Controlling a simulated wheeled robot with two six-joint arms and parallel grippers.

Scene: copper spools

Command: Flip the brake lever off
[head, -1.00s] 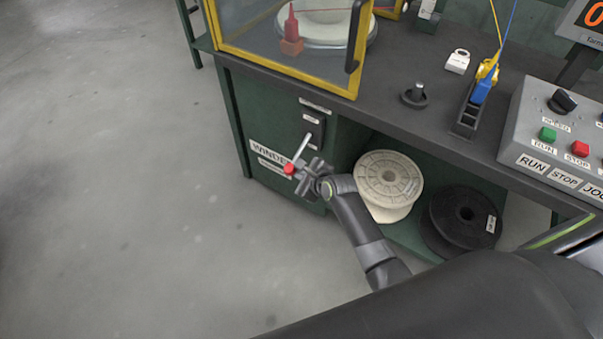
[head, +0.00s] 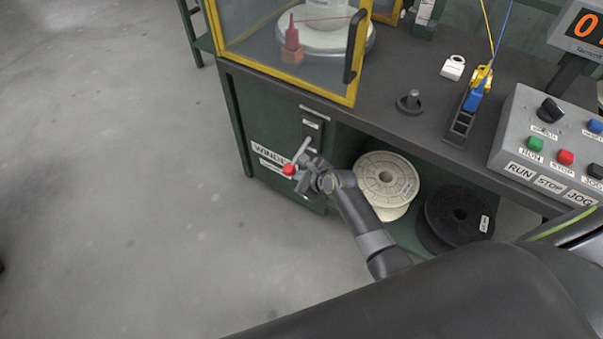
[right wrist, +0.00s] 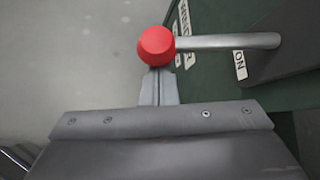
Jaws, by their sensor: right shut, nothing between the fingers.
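The brake lever (head: 302,150) is a pale metal rod with a red ball knob (head: 289,169). It slants down and out from a dark mount (head: 312,130) on the green cabinet front. My right gripper (head: 302,183) is at the knob, just right of and below it in the head view. In the right wrist view the shut, empty fingertips (right wrist: 158,84) lie right below the red knob (right wrist: 156,46); whether they touch it I cannot tell. There the rod runs right from the knob, near an "ON" label (right wrist: 240,64). My left gripper is not in view.
A yellow-framed clear guard (head: 285,75) stands on the bench above the lever. A white spool (head: 385,180) and a black spool (head: 458,213) sit on the shelf right of my right arm. A control box (head: 545,150) is at the right. The floor at left is clear.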

